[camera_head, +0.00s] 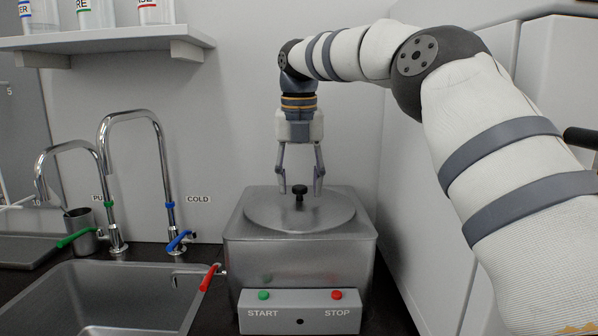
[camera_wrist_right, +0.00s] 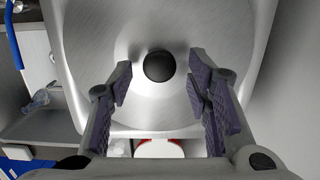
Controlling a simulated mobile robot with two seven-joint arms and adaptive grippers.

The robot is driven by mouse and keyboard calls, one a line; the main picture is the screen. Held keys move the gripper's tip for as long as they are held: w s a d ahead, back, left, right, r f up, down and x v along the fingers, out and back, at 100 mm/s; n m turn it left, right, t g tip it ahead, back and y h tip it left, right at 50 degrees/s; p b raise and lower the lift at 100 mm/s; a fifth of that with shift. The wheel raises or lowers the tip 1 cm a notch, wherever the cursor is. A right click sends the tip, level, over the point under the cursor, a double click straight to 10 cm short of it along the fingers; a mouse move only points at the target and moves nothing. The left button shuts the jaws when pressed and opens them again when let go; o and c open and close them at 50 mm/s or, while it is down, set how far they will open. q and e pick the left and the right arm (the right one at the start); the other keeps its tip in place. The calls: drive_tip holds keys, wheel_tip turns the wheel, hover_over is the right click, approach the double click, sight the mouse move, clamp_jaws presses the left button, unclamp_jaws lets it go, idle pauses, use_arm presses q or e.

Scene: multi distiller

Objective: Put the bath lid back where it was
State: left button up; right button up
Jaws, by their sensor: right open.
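The bath (camera_head: 300,262) is a brushed steel box on the dark counter, with a START/STOP panel at its front. Its round lid (camera_head: 268,212) lies on the top opening and looks flat and seated. The lid's black knob (camera_head: 299,190) stands at its middle. My right gripper (camera_head: 300,190) is open, pointing down, with its fingers on either side of the knob and apart from it. In the right wrist view, the knob (camera_wrist_right: 159,66) shows just beyond and between the open fingertips, with the lid (camera_wrist_right: 160,110) around it. My left gripper is not in view.
A sink (camera_head: 120,295) with two tall taps is at the left. A red-handled valve (camera_head: 209,278) sticks out from the bath's left side. A shelf (camera_head: 110,38) with labelled containers hangs above the sink. A wall and cabinets stand close at the right.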

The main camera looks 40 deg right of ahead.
sight(299, 189)
drive_tip(key=r, duration=0.2)
drive_tip(key=r+b, duration=0.1)
drive_tip(key=r, duration=0.2)
drive_tip(key=shift+s+a+r, duration=0.1)
drive_tip(key=shift+a+r, duration=0.15)
drive_tip(key=shift+r, duration=0.85)
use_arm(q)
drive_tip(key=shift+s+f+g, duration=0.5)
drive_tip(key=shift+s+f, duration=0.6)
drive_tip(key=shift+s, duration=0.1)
use_arm(e)
drive_tip(key=shift+s+a+r, duration=0.1)
drive_tip(key=shift+s+r, duration=0.1)
drive_tip(key=shift+r, duration=0.1)
